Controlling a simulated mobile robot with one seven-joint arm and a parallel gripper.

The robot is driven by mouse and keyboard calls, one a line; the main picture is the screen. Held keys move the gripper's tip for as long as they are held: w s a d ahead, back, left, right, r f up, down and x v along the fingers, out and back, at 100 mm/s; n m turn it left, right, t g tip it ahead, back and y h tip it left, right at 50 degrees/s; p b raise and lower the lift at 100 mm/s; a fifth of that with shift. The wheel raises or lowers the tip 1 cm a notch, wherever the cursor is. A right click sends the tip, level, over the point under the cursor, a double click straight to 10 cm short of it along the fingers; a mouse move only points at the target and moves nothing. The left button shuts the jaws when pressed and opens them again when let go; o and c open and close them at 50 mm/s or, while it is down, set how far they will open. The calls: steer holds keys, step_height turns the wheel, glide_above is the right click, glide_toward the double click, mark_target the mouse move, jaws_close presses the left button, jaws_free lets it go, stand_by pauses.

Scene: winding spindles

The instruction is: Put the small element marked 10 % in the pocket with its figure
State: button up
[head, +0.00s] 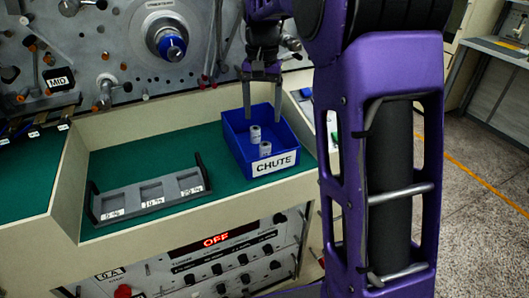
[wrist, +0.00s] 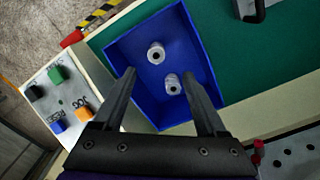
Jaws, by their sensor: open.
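Two small pale cylindrical elements stand in the blue bin (head: 232,155) labelled CHUTE. The farther element (head: 255,137) and the nearer element (head: 265,149) carry marks too small to read. In the wrist view they show end-on, one (wrist: 156,52) above the other (wrist: 172,84). My gripper (head: 262,114) is open and empty above the bin, pointing down. In the wrist view its fingers (wrist: 159,76) flank the lower element from above. The grey tray (head: 131,208) lies left of the bin with three empty pockets; the middle pocket (head: 151,191) has a label seeming to read 10 %.
The tray has upright dark handles at both ends. A pale raised rim (head: 70,190) borders the green surface (head: 120,165). A machine panel with spindles (head: 172,46) stands behind. A button box (wrist: 60,105) is beside the bin in the wrist view. Green surface behind the tray is clear.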

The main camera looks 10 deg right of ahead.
mark_target(265, 144)
step_height(265, 144, down, 6)
steer(key=shift+f+b, duration=0.15)
steer(key=shift+b, duration=0.25)
steer(key=f, duration=0.3)
steer(key=f+b, duration=0.1)
steer(key=f, duration=0.1)
steer(key=shift+s+d+f, duration=0.1)
steer(key=shift+d+f, duration=0.05)
steer(key=shift+d, duration=0.2)
jaws_close()
